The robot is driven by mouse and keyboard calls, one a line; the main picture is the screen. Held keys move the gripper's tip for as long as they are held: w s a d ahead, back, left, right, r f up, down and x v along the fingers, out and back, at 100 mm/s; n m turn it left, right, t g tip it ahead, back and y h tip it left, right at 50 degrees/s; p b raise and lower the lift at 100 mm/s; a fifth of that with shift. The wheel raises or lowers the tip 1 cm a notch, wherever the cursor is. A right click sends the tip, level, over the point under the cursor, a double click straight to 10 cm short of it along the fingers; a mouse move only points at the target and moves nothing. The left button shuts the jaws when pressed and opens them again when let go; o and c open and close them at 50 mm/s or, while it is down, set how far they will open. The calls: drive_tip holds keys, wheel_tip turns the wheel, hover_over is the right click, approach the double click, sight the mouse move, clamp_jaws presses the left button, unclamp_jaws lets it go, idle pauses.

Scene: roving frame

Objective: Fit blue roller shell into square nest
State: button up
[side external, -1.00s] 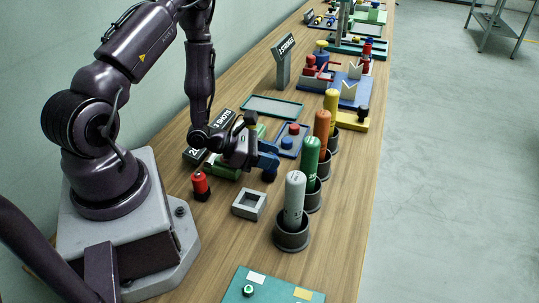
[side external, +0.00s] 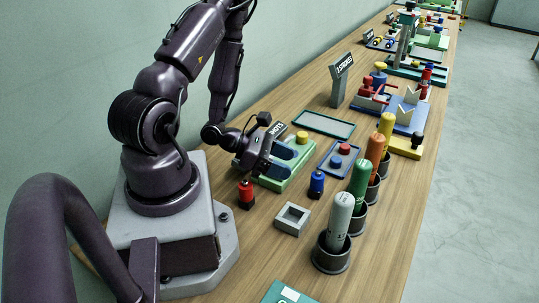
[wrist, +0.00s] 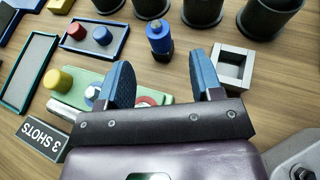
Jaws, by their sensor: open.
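The blue roller shell (side external: 316,184) stands upright on the bare wood, apart from the square nest. It also shows in the wrist view (wrist: 160,40), beyond my fingertips. The square nest (side external: 280,221) is a grey block with a square opening that looks empty; in the wrist view (wrist: 222,66) it lies to the right of the shell. My gripper (side external: 283,163) is open, with its blue fingers over the green board. In the wrist view the gripper (wrist: 161,72) has nothing between its fingers, and the shell lies beyond the gap between them.
A red cylinder (side external: 246,194) stands left of the nest. Dark cups with coloured cylinders, the nearest white (side external: 341,218), line the right side. A green board (side external: 277,178) with a yellow knob and a blue tray (side external: 328,162) lie behind. Bare wood surrounds the nest.

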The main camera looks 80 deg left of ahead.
drive_tip(key=s+d+r+m+g, duration=0.2)
drive_tip(key=d+r+m+g, duration=0.3)
drive_tip(key=r+m, duration=0.4)
drive_tip(key=s+d+r+m+g, duration=0.2)
drive_tip(key=d+r+m+g, duration=0.4)
drive_tip(key=r+m, duration=0.4)
drive_tip(key=m, duration=0.6)
drive_tip(key=shift+s+d+r+m, duration=0.25)
drive_tip(key=shift+s+d+m, duration=0.1)
drive_tip(key=shift+m, duration=0.05)
drive_tip(key=shift+o, duration=0.4)
wheel_tip(320, 180, up, 8)
drive_tip(key=m+t+y, duration=0.4)
drive_tip(key=m+y, duration=0.1)
drive_tip(key=shift+s+a+m, duration=0.15)
drive_tip(key=shift+a+m, duration=0.2)
drive_tip(key=shift+m, duration=0.05)
